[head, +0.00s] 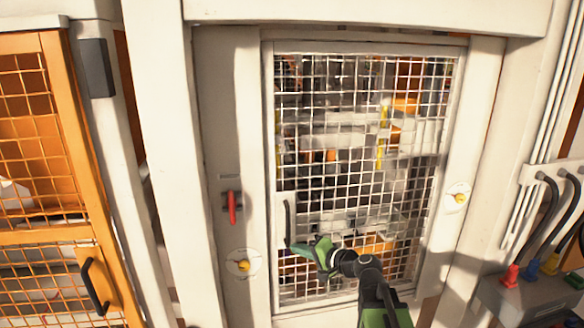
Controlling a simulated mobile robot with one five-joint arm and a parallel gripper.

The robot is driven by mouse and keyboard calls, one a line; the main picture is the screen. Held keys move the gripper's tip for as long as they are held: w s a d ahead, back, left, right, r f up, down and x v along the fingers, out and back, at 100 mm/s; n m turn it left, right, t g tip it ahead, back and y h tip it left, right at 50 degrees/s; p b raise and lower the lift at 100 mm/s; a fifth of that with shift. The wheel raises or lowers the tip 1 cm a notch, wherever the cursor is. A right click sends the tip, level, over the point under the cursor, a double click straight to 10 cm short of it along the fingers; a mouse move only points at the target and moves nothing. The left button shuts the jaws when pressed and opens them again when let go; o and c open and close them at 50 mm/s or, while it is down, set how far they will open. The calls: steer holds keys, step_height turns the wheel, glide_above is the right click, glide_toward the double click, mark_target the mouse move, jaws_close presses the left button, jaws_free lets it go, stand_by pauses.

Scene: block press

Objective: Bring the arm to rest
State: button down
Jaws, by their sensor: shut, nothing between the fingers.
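My gripper (303,248) is at the end of my green and black arm, which comes up from the bottom of the head view. It is shut and empty. It points left, in front of the lower part of a white mesh door (284,205). Its tip is close to the lower end of the door's black handle (287,222); I cannot tell whether it touches. The door appears closed in its white frame.
A red lever (231,207) and a yellow knob (243,265) are left of the door. Another yellow knob (460,198) is to the right. An orange mesh gate (62,235) stands far left. A grey box with coloured plugs (511,276) and black cables is at lower right.

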steer(key=s+a+f+n+g+h, duration=0.1)
steer(key=s+f+n+g+h, duration=0.25)
steer(key=s+f, duration=0.4)
steer(key=s+d+f+n+g+h, duration=0.3)
steer(key=s+d+f+g+h, duration=0.4)
steer(key=s+d+f, duration=0.3)
steer(key=d, duration=0.3)
steer(key=shift+s+d, duration=0.3)
steer(key=shift+s, duration=0.05)
steer(key=shift+f, duration=0.1)
